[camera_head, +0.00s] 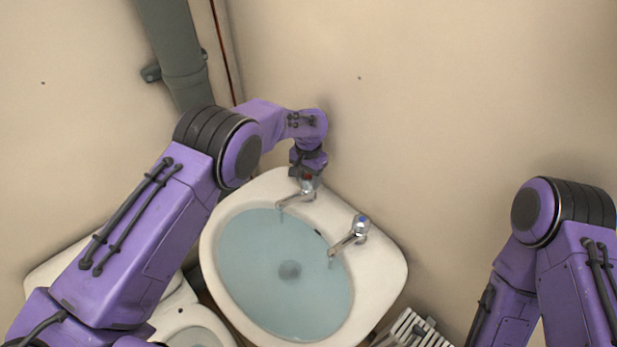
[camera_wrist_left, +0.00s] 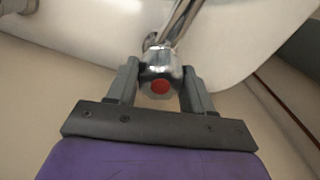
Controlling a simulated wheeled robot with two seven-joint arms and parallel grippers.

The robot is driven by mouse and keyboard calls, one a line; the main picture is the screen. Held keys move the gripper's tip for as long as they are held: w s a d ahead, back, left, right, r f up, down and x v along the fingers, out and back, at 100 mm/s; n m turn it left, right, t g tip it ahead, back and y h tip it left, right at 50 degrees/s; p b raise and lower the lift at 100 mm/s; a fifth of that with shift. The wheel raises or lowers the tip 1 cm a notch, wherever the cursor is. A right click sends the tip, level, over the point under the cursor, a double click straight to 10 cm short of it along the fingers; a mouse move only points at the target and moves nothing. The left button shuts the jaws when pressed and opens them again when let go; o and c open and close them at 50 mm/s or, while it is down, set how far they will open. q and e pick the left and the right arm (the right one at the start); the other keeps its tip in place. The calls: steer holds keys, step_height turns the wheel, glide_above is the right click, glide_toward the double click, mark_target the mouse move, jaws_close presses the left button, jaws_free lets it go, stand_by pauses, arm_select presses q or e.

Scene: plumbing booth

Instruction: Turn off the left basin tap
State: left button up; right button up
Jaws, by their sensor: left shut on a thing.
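The left basin tap (camera_head: 297,198) is chrome and stands at the back rim of the white basin (camera_head: 389,268). Its handle has a red cap, seen in the left wrist view (camera_wrist_left: 159,86). My left gripper (camera_head: 308,178) reaches down onto this handle. In the left wrist view its two grey fingers (camera_wrist_left: 159,82) stand on either side of the handle, shut on it. A thin stream seems to fall from the spout, but it is too small to be sure. My right gripper is out of view; only my right arm shows.
The right tap (camera_head: 352,234), with a blue cap, stands on the same rim. The basin is full of water (camera_head: 262,262). A grey pipe (camera_head: 178,50) runs down the wall behind my left arm. A white toilet (camera_head: 190,332) and a radiator (camera_head: 412,331) are below.

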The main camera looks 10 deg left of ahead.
arm_select(q)
steer(key=m+b, duration=0.1)
steer(key=m, duration=0.4)
steer(key=shift+b, duration=0.3)
steer(key=m+b, duration=0.1)
steer(key=m, duration=0.5)
steer(key=m+b, duration=0.1)
steer(key=m, duration=0.4)
steer(key=shift+m, duration=0.4)
steer(key=m+b, duration=0.1)
steer(key=m, duration=0.4)
steer(key=shift+m, duration=0.4)
steer(key=shift+s, duration=0.1)
steer(key=o, duration=1)
steer(key=shift+r, duration=0.1)
